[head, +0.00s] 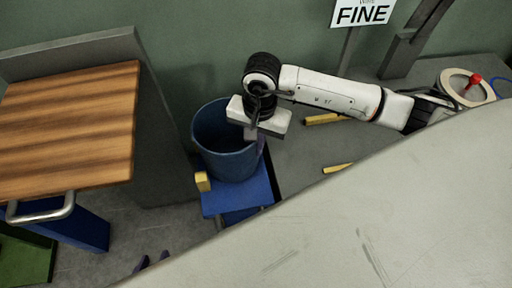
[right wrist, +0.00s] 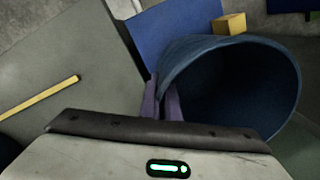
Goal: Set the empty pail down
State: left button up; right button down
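The blue pail (head: 228,160) is upright or nearly so in the head view, over a blue platform (head: 262,190). I cannot tell whether its base touches the platform. My right gripper (head: 260,142) points down at the pail's right rim. In the right wrist view the purple fingers (right wrist: 162,104) are on either side of the rim of the pail (right wrist: 205,52), shut on it. The inside of the pail is dark and I see nothing in it.
A yellow block (head: 202,181) is at the platform's left corner. A wooden-topped cart (head: 70,125) with a metal handle stands at left. Yellow bars (head: 323,119) lie on the grey surface at right. A large pale surface (head: 400,220) fills the lower right.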

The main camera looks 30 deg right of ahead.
jog(key=shift+f, duration=0.55)
jog(key=shift+f, duration=0.15)
jog(key=c, duration=2)
grip_release()
notch_tip(320, 180, up, 12)
jog(key=shift+s+d+p, duration=0.2)
jog(key=shift+p, duration=0.15)
